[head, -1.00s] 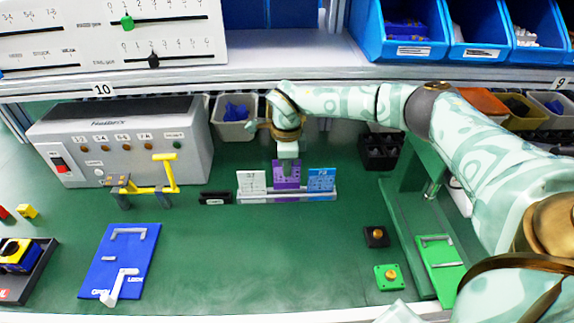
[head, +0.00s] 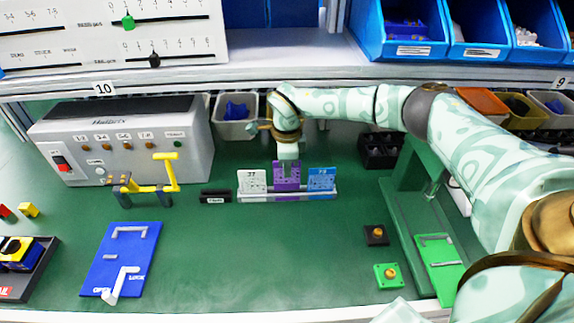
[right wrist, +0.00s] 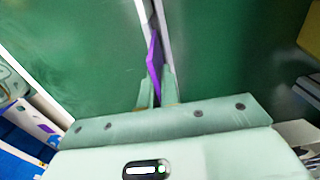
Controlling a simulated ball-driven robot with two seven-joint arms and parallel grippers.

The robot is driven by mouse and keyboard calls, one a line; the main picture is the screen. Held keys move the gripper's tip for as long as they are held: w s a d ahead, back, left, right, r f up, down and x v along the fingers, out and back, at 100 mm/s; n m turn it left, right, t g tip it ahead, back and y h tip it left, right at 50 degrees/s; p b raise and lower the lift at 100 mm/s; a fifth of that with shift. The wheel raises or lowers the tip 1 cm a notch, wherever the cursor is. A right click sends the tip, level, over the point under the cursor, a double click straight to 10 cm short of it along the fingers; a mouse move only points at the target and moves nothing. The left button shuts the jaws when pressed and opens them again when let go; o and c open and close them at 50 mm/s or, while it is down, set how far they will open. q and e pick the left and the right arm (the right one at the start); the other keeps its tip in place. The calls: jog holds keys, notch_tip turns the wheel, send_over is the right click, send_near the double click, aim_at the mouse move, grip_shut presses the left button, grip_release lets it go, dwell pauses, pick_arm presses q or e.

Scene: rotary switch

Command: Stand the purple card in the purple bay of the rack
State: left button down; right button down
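The purple card (head: 287,184) stands upright in the middle of the low grey rack (head: 262,199), between a white card (head: 252,181) and a blue card (head: 321,179). Its lower edge meets the rack, but I cannot tell how deep it sits. My right gripper (head: 287,167) reaches down from above, its fingers over the card's top middle. In the right wrist view the fingers (right wrist: 158,92) lie close on both faces of the purple card (right wrist: 154,62), seen nearly edge-on. The bay's colour is hidden by the card. My left gripper is not in view.
A small black block (head: 215,196) lies left of the rack. A yellow-handled fixture (head: 145,187) and a grey control box (head: 130,150) stand further left. The green mat before the rack is clear.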

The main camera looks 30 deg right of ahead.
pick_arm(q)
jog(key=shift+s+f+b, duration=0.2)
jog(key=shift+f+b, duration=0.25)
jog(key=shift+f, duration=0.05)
pick_arm(e)
jog(key=shift+f, duration=1.5)
jog(key=c, duration=1.6)
grip_release()
jog(key=shift+o, duration=0.2)
jog(key=shift+r, duration=0.1)
